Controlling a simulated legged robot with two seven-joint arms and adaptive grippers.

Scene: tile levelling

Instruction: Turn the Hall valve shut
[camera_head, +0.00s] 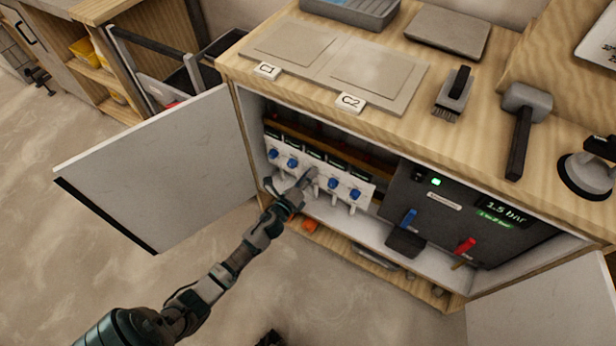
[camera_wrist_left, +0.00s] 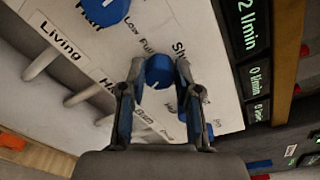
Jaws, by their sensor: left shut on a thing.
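My left gripper (camera_wrist_left: 160,85) is shut on a blue knob (camera_wrist_left: 158,70), one finger on each side of it. Low, Full and Shut marks are printed around the knob. The label below it begins "Ha" (camera_wrist_left: 105,88), consistent with Hall; its end is hidden by the gripper. In the head view my left gripper (camera_head: 307,179) reaches the middle of the white valve panel (camera_head: 318,172) inside the open cabinet and hides the knob there. The knob's pointer setting is hard to read.
Other blue knobs (camera_head: 332,183) flank the held one closely. The neighbouring label reads Living (camera_wrist_left: 58,42). A display (camera_wrist_left: 249,24) reads 2 l/min. A dark box (camera_head: 450,215) showing 1.5 bar stands to the right. The open left door (camera_head: 170,165) stands beside my arm.

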